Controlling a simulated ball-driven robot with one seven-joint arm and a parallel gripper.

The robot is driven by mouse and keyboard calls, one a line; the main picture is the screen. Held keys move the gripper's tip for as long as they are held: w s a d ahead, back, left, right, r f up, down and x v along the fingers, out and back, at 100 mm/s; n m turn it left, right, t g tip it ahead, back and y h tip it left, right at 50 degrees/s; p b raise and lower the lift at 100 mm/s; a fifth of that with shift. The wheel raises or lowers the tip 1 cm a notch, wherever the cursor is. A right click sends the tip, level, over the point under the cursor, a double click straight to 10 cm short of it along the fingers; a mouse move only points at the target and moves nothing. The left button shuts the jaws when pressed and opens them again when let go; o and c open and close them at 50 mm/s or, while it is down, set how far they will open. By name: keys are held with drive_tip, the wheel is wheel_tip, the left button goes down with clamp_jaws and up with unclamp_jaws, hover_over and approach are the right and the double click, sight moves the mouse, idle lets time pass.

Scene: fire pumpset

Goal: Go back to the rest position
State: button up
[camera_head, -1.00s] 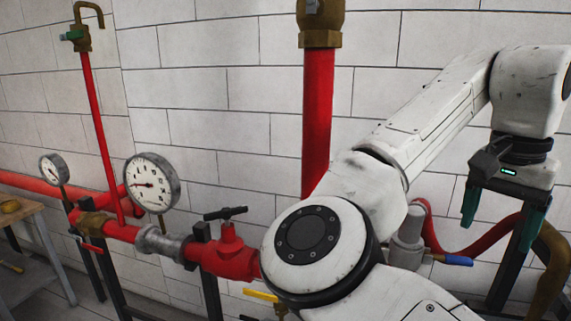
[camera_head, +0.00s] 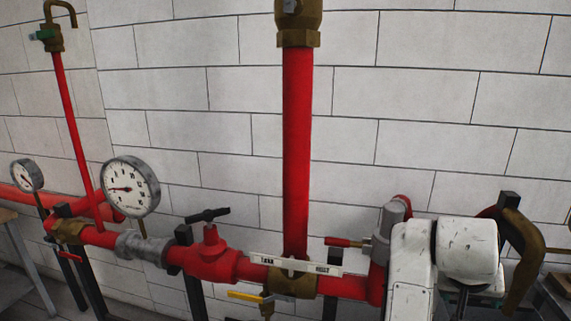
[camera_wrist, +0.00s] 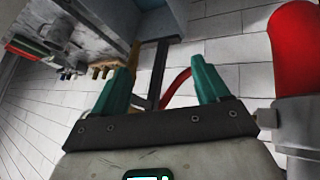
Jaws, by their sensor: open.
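My gripper (camera_wrist: 163,92) shows in the wrist view with its two green fingers apart and nothing between them. In the head view my white arm is folded low at the right, and the gripper's fingers are largely hidden behind or below it. The red pump piping (camera_head: 297,150) stands before the white tiled wall, apart from the arm's visible links except near the grey fitting at the right, where I cannot tell the gap.
A large gauge (camera_head: 131,187) and a small gauge (camera_head: 27,175) sit at the left. A red valve (camera_head: 210,255), a yellow lever (camera_head: 250,296) and a brown bent pipe (camera_head: 527,255) are nearby. A red pipe (camera_wrist: 294,50) is close at the wrist view's right.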

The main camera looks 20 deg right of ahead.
drive_tip(key=s+a+f+n+y, duration=0.1)
drive_tip(key=s+a+f+n, duration=0.25)
drive_tip(key=f, duration=0.55)
drive_tip(key=s+a+f+n+y, duration=0.25)
drive_tip(key=s+a+f, duration=0.2)
drive_tip(key=f, duration=0.35)
drive_tip(key=s+a+f+n+y, duration=0.3)
drive_tip(key=s+a+f, duration=0.6)
drive_tip(key=s+a, duration=0.2)
drive_tip(key=shift+s+a+f+g, duration=0.2)
drive_tip(key=shift+a+g, duration=0.2)
drive_tip(key=shift+a, duration=0.15)
